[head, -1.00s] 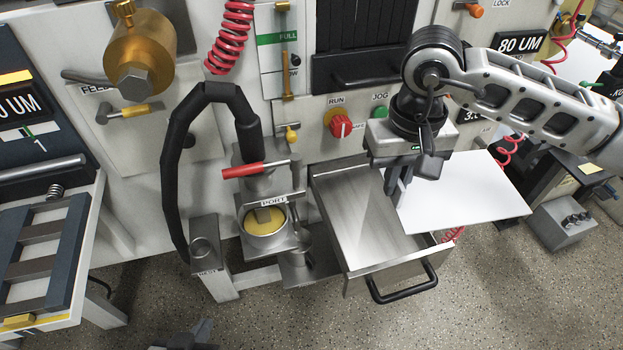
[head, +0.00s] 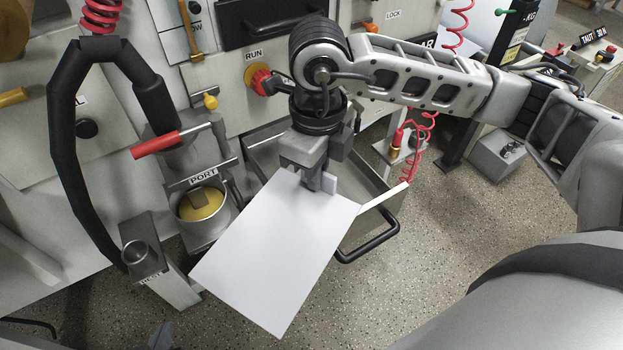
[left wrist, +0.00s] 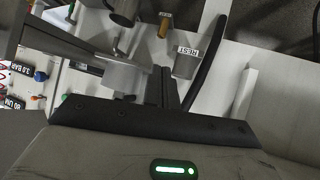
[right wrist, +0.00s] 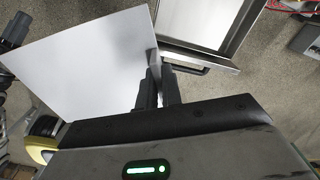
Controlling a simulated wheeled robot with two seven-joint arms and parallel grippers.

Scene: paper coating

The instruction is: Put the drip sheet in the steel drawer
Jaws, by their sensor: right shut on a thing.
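The drip sheet is a plain white rectangle (head: 275,250), held in the air by one edge. My right gripper (head: 318,188) is shut on that edge; the right wrist view shows the fingers (right wrist: 158,88) on the sheet (right wrist: 85,65). The steel drawer (head: 383,197) is pulled open behind and below the sheet. The sheet and right arm hide much of its inside and front. The drawer and its black handle also show in the right wrist view (right wrist: 238,45), to the right of the sheet. My left gripper (left wrist: 165,88) is empty, its fingers close together.
The port cup (head: 200,207) with yellow contents stands left of the drawer, close to the sheet's left edge. A red-handled lever (head: 155,145) and a thick black hose (head: 62,150) are further left. The floor in front of the drawer is clear.

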